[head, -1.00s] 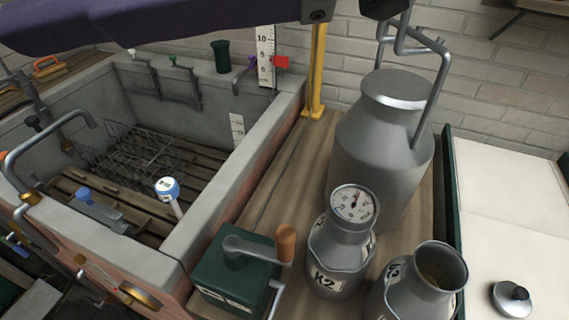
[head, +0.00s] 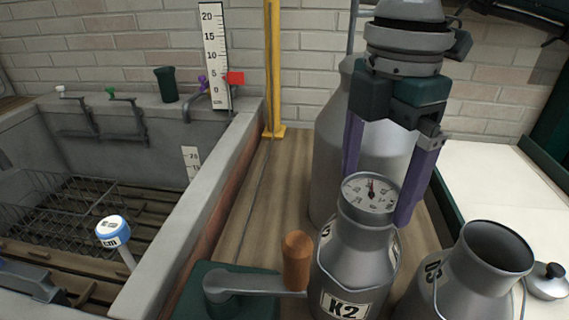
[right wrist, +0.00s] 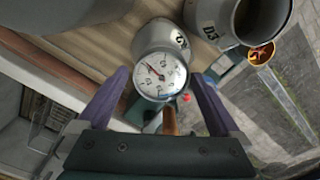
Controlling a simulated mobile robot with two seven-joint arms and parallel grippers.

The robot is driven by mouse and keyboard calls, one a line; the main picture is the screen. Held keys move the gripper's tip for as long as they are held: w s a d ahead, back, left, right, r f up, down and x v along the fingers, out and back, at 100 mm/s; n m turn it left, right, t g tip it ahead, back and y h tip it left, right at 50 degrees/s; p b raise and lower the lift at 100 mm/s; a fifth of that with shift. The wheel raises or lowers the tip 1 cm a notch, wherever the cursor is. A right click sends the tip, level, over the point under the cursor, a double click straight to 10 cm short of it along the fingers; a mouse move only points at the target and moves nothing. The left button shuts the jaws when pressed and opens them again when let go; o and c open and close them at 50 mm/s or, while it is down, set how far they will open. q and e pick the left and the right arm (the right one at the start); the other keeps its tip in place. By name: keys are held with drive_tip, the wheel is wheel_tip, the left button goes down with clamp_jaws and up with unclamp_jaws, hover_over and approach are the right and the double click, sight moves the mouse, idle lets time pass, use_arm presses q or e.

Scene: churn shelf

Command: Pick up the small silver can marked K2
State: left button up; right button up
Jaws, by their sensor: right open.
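The small silver can marked K2 (head: 345,270) stands upright on the wooden surface, with a round dial (head: 371,193) on its mouth. Its label faces me in the head view. My right gripper (head: 380,195) is open and comes down from above, its purple fingers on either side of the dial. In the right wrist view the dial and the K2 can (right wrist: 160,36) lie between and beyond the open fingers (right wrist: 160,76). I cannot tell whether a finger touches the can. My left gripper is out of view.
An open silver can marked D3 (head: 470,275) stands close at the right. A large grey churn (head: 328,150) stands behind. A green box (head: 195,290) with a wooden-handled crank (head: 297,262) is at the front left, its handle beside K2. A stone sink (head: 185,235) lies left.

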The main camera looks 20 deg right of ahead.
sight(354, 262)
wheel_tip(354, 262, down, 4)
drive_tip(key=shift+s+a+f, duration=0.1)
drive_tip(key=shift+f, duration=0.05)
clamp_jaws()
idle(0.8)
